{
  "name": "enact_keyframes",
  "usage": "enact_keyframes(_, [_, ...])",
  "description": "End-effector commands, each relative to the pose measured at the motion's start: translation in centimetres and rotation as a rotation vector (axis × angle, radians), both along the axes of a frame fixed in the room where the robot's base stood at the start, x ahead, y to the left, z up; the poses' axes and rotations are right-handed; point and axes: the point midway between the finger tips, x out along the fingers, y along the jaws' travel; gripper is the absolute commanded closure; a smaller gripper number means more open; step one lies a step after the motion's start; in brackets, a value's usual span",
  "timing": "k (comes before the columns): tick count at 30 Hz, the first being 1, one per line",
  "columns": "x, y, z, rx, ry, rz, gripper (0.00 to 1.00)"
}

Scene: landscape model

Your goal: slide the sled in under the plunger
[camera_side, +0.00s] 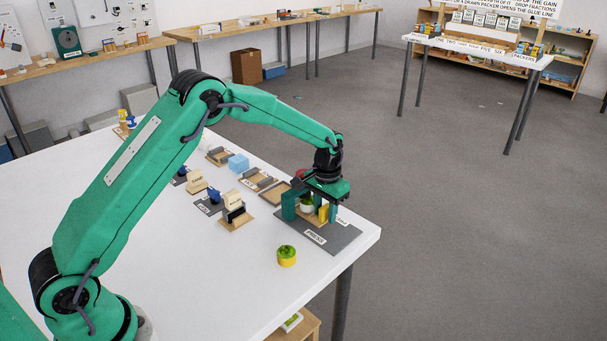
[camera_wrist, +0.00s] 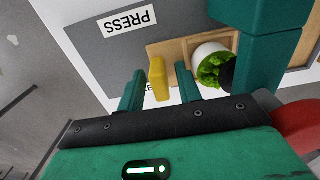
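The sled (camera_wrist: 176,50) is a light wooden board with an upright yellow handle (camera_wrist: 157,78). A white cup with green filling (camera_wrist: 212,62) stands on it, close beside the teal press frame (camera_wrist: 268,42). A dark round part, perhaps the plunger (camera_wrist: 229,74), shows beside the green; its height over the cup cannot be told. In the side view the press (camera_side: 289,206) stands on a grey mat (camera_side: 340,238) labelled PRESS, partly hidden by my gripper. My gripper (camera_wrist: 160,90) is open, with its fingers on either side of the yellow handle and a visible gap at each side.
A yellow pot with a green top (camera_side: 287,257) stands in front of the mat. The table's right edge is close to the mat. A red part (camera_wrist: 298,122) shows beside my gripper.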

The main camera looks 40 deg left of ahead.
Motion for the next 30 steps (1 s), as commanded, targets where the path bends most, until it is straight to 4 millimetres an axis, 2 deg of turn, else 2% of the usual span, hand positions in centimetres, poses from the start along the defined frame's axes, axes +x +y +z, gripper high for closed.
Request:
enact_keyframes(1, [0.1,0.5,0.1,0.000,-0.003,0.009,0.65])
enact_keyframes(30, [0.1,0.3,4.5,0.000,-0.003,0.005,0.65])
